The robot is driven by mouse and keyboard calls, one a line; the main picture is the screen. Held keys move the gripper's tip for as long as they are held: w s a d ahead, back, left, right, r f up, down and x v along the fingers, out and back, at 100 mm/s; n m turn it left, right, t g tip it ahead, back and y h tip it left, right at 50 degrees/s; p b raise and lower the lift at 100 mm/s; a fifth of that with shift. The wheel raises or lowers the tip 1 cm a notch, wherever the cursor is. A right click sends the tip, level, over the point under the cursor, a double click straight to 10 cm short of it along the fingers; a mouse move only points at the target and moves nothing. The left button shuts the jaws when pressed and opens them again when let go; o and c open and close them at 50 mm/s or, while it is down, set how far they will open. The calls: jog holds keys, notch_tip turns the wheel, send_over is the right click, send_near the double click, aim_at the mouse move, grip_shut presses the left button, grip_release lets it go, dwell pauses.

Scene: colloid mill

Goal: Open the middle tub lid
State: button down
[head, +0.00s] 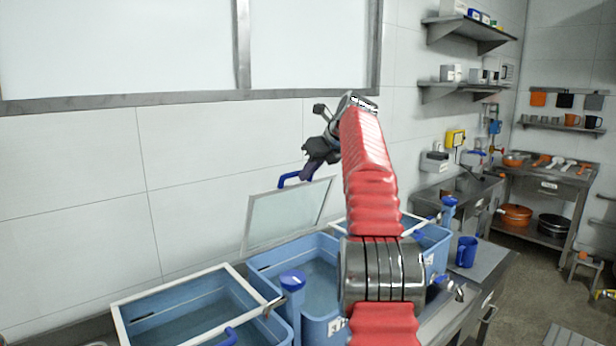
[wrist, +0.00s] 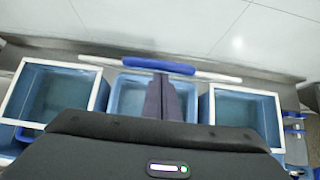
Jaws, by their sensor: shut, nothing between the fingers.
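The middle tub (head: 283,256) is light blue with liquid inside, and its top is uncovered. Its lid (head: 285,217), a clear panel in a pale frame, stands raised and leaning back toward the wall behind the tub. The blue lid handle (head: 291,179) is at its top edge; in the wrist view the handle (wrist: 158,65) shows as a blue bar with the lid nearly edge-on. My gripper (head: 309,171) is shut and empty, with its dark fingers close beside the handle. In the wrist view my gripper's fingertips (wrist: 160,80) are just below the bar; contact is unclear.
The left tub (head: 262,322) is covered by a white-framed lid (head: 165,292). The right tub (head: 430,243) also has a white frame on top, partly hidden by my arm. A blue mug (head: 466,251) stands on the counter. A tiled wall (head: 200,200) closes the back.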

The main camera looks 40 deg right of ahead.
jog(key=shift+w+r, duration=0.25)
jog(key=shift+w, duration=0.25)
jog(key=shift+w+r, duration=0.1)
jog(key=shift+w, duration=0.05)
dwell(0.3)
jog(key=v, duration=0.7)
dwell(0.3)
jog(key=shift+a+r, duration=0.1)
